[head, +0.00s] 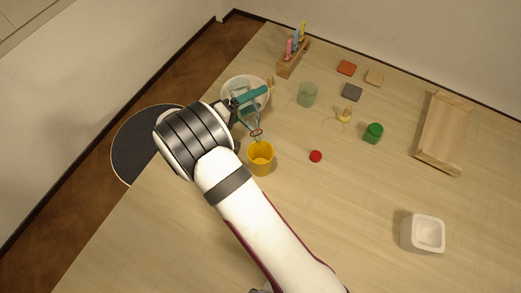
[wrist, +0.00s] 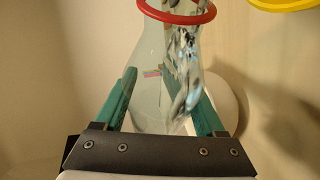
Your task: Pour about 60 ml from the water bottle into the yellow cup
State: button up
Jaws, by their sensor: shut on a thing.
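The clear water bottle (head: 250,121) is in my gripper (head: 250,99), whose teal fingers are shut on its body. The bottle is tilted, its red-ringed neck pointing down toward the yellow cup. In the wrist view the bottle (wrist: 152,80) shows rippled water along its right side and the red ring near the top. The yellow cup (head: 261,158) stands upright on the table just below the bottle's mouth. Part of its rim (wrist: 285,4) shows at the wrist view's top right corner. I cannot tell whether water is running out or how much is in the cup.
A white bowl (head: 264,86) stands behind my gripper. A greenish glass (head: 307,94), a red cap-like disc (head: 316,156), a green jar (head: 373,132) and a small yellow object (head: 345,115) stand to the right. A wooden tray (head: 446,132) and white container (head: 424,233) are farther right.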

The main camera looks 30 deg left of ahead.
jog(key=shift+m, duration=0.3)
dwell(1.0)
jog(key=shift+r+t+p, duration=0.2)
jog(key=shift+t+p, duration=0.2)
jog(key=shift+p, duration=0.05)
jog(key=shift+w+f+n+g, duration=0.1)
jog(key=shift+f+n+g, duration=0.65)
jog(key=shift+n+g, duration=0.2)
jog(key=shift+a+r+n+g+h, duration=0.1)
jog(key=shift+n+g+h, duration=0.2)
jog(key=shift+n, duration=0.15)
jog(key=shift+w+r+n, duration=0.1)
jog(key=shift+r+n, duration=0.25)
jog(key=shift+n, duration=0.05)
dwell(0.5)
